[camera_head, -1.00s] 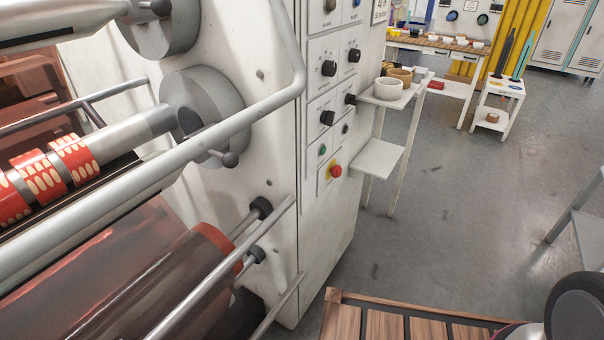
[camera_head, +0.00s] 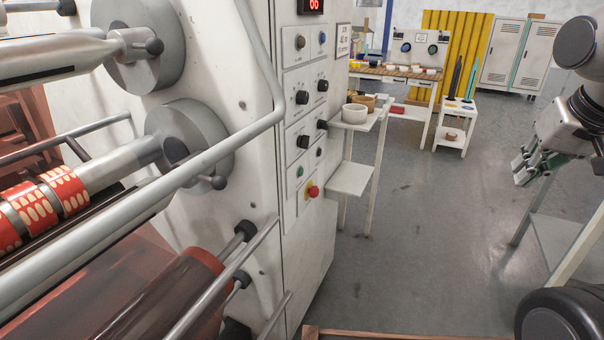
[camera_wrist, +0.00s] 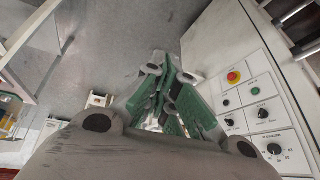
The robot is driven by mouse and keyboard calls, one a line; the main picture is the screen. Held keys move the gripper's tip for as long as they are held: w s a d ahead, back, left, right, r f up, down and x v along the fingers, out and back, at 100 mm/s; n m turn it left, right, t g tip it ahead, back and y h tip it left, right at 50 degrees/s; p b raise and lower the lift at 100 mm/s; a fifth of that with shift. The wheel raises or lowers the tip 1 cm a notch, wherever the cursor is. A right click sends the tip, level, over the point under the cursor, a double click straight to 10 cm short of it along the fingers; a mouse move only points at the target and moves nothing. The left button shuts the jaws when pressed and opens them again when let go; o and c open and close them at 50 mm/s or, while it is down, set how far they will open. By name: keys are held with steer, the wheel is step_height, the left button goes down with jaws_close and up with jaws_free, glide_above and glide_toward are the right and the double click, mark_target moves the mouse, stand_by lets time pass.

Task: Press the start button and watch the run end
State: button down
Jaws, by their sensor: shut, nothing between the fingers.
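The control panel (camera_head: 305,120) is on the narrow front of the white machine. In the wrist view the green button (camera_wrist: 255,91) and the red one (camera_wrist: 233,77) show at the right. My gripper (camera_head: 520,169) is at the far right in the head view, well apart from the panel. Its green-sided fingers (camera_wrist: 165,95) are shut and empty. Labels are too small to read. A red digit display (camera_head: 312,5) is cut by the top edge.
A bar (camera_head: 262,75) and rollers (camera_head: 130,160) stick out left of the panel. A small white stand (camera_head: 350,180) with bowls (camera_head: 355,113) stands just right of the machine. The floor between is clear.

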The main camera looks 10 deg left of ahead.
mark_target(301, 172)
steer(key=w+a+f+m+t+y, duration=0.15)
steer(key=w+a+f, duration=0.25)
steer(key=w+a, duration=0.4)
steer(key=w+a+f+m+t+y, duration=0.1)
steer(key=w+a+f+m, duration=0.25)
steer(key=w+a, duration=0.45)
steer(key=w+a+f+m+t+y, duration=0.1)
steer(key=w+a+f+m+y, duration=0.2)
steer(key=w+a+f, duration=0.3)
steer(key=a+f+y, duration=0.1)
steer(key=a+f, duration=0.3)
steer(key=a, duration=0.3)
steer(key=shift+f, duration=0.3)
steer(key=shift+w+a+t, duration=0.1)
steer(key=shift+a+t, duration=0.1)
steer(key=shift+t, duration=0.05)
steer(key=w+a, duration=0.3)
steer(key=a, duration=0.5)
steer(key=shift+a, duration=0.1)
steer(key=shift+w+a, duration=0.1)
steer(key=shift+a, duration=0.15)
